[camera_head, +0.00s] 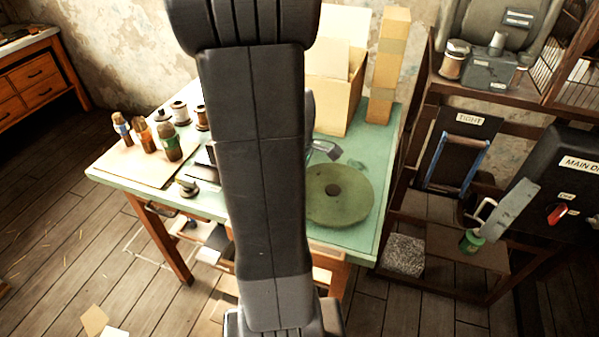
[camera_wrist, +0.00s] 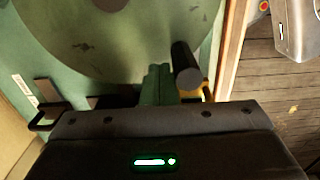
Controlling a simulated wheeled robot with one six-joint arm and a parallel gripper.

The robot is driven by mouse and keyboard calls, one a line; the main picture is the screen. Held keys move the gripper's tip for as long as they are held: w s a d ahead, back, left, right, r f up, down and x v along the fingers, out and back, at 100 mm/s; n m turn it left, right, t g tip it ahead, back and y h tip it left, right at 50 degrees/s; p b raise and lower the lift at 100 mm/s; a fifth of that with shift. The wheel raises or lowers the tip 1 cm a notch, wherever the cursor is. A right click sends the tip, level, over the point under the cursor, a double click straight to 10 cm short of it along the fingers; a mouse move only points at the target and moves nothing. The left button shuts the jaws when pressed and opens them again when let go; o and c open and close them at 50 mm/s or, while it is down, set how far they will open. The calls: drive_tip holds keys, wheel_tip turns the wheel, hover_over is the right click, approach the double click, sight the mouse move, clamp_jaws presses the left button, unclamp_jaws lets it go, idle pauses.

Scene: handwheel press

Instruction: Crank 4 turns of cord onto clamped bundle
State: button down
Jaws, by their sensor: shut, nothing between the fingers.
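A large green disc (camera_head: 339,194) with a dark hub lies on the green-topped table in the head view. Its worn face also fills the top of the wrist view (camera_wrist: 125,35). A black cylindrical knob (camera_wrist: 186,66) stands near the disc's lower right edge there. My gripper (camera_wrist: 160,75) shows as two green fingers shut together, just left of the knob, with nothing between them. I cannot tell whether a finger touches the knob. My arm covers the middle of the head view and hides my gripper there. I cannot make out the cord or a clamped bundle.
The table (camera_head: 372,232) also holds several bottles, thread spools (camera_head: 180,112), an open carton (camera_head: 335,95) and a tall wooden block (camera_head: 388,65). A dark rack (camera_head: 440,205) with a TIGHT label stands at right.

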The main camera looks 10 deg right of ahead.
drive_tip(key=s+d, duration=0.1)
drive_tip(key=s, duration=0.3)
drive_tip(key=s+d, duration=0.1)
drive_tip(key=s, duration=0.1)
drive_tip(key=shift+s+d, duration=0.25)
drive_tip(key=shift+d, duration=0.05)
drive_tip(key=shift+w+a, duration=0.6)
drive_tip(key=shift+a, duration=0.35)
wheel_tip(320, 180, up, 8)
drive_tip(key=p, duration=0.7)
drive_tip(key=shift+f, duration=0.1)
wheel_tip(320, 180, down, 8)
drive_tip(key=b, duration=0.7)
drive_tip(key=shift+f, duration=0.1)
drive_tip(key=shift+s+d+r, duration=0.2)
drive_tip(key=shift+s+d, duration=0.25)
drive_tip(key=shift+d, duration=0.3)
drive_tip(key=shift+w+a, duration=0.1)
